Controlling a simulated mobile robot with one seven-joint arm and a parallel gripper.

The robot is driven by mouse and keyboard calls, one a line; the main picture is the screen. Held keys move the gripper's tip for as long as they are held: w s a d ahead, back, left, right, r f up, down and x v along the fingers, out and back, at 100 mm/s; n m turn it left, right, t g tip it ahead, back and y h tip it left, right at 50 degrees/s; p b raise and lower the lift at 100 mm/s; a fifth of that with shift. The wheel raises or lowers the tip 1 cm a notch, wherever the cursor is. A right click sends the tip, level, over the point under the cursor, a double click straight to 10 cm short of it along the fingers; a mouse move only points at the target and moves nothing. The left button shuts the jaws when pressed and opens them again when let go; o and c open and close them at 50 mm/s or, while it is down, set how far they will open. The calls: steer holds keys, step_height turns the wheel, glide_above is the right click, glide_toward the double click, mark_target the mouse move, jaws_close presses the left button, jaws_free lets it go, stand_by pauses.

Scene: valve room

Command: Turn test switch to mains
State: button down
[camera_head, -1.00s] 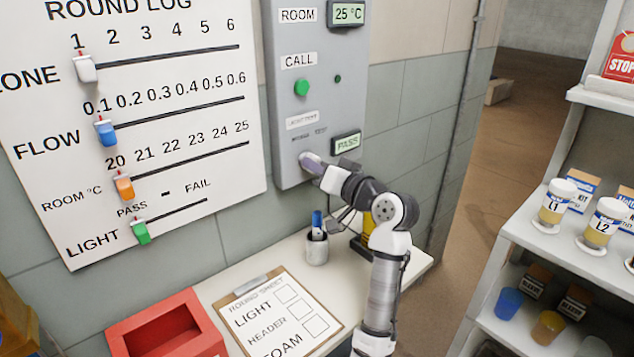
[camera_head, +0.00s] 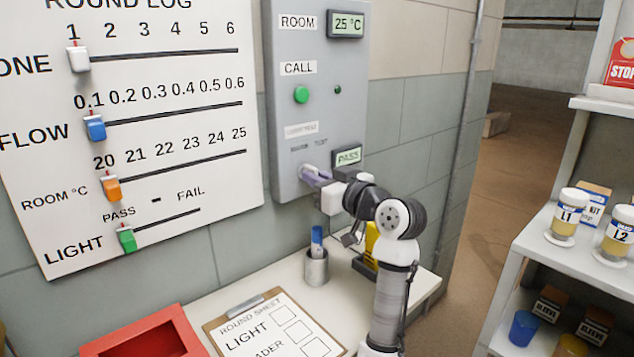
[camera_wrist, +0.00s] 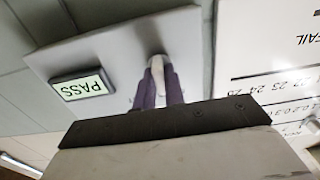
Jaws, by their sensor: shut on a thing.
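The grey wall panel (camera_head: 318,110) carries the test switch near its lower left corner, under a small label (camera_head: 301,130) and two fainter words that are hard to read. In the wrist view the switch lever (camera_wrist: 156,64) is a pale knob standing out from the panel. My gripper (camera_head: 311,176) is at the panel, its purple fingers on either side of the lever. The wrist view shows the fingers (camera_wrist: 159,84) shut on it. The fingers hide most of the switch in the head view. A display reading PASS (camera_head: 348,156) sits right of and above the switch.
Above are a green call button (camera_head: 301,95) and a 25 °C display (camera_head: 347,24). A round log board (camera_head: 140,190) with sliders hangs at left. Below are a desk with a clipboard (camera_head: 262,330), a pen cup (camera_head: 316,268) and a red tray (camera_head: 150,335). Shelves stand at right.

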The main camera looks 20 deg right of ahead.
stand_by(0.3)
steer(key=c, duration=1.5)
jaws_free()
steer(key=shift+s, duration=0.1)
steer(key=b+v, duration=0.2)
steer(key=v, duration=1.1)
steer(key=shift+s+d, duration=0.1)
steer(key=shift+s, duration=0.2)
